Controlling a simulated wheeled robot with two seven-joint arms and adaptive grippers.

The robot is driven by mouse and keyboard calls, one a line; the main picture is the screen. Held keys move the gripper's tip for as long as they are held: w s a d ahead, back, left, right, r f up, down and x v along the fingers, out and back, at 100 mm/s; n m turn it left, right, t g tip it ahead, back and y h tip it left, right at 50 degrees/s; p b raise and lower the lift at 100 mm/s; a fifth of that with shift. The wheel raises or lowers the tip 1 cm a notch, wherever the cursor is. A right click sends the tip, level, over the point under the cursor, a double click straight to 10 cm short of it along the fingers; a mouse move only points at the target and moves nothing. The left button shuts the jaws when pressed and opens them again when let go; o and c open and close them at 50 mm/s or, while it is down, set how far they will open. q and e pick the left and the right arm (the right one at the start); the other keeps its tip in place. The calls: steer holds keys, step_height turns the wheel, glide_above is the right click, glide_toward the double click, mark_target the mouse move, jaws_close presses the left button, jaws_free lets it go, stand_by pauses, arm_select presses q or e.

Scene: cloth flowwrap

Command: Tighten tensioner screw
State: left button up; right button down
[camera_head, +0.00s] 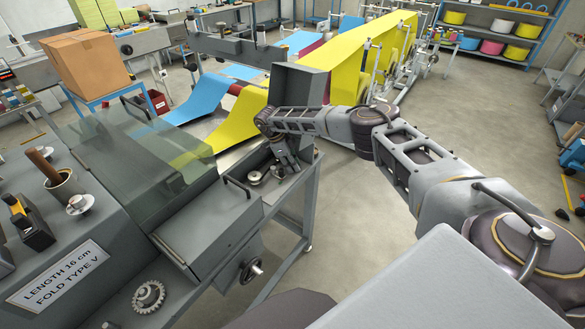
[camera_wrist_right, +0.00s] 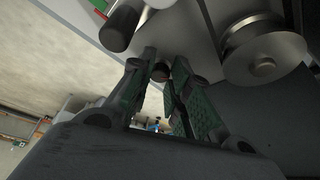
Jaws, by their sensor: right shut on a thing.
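My right gripper (camera_head: 286,163) reaches down into the open compartment of the grey machine in the head view. In the right wrist view its two green-padded fingers (camera_wrist_right: 164,66) are closed around a small dark, brownish round piece, which looks like the tensioner screw (camera_wrist_right: 161,72). Most of the screw is hidden by the fingers, and I cannot tell how far it is turned. A round metal roller (camera_wrist_right: 262,50) sits right of the fingers in the wrist view. Small metal discs (camera_head: 255,177) show beside the gripper in the head view. My left gripper is not in view.
The raised grey lid (camera_head: 297,84) stands behind the gripper. A handled grey cover (camera_head: 208,220) and a handwheel (camera_head: 251,270) are nearer. Yellow cloth (camera_head: 238,118) and blue cloth (camera_head: 199,98) run into the machine. The floor to the right is mostly clear.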

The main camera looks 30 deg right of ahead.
steer(key=shift+w+m+b, duration=0.1)
steer(key=shift+m+b, duration=0.3)
steer(key=shift+m, duration=0.4)
steer(key=c, duration=1.3)
jaws_free()
steer(key=shift+c, duration=0.2)
steer(key=shift+r, duration=0.15)
step_height(320, 180, up, 10)
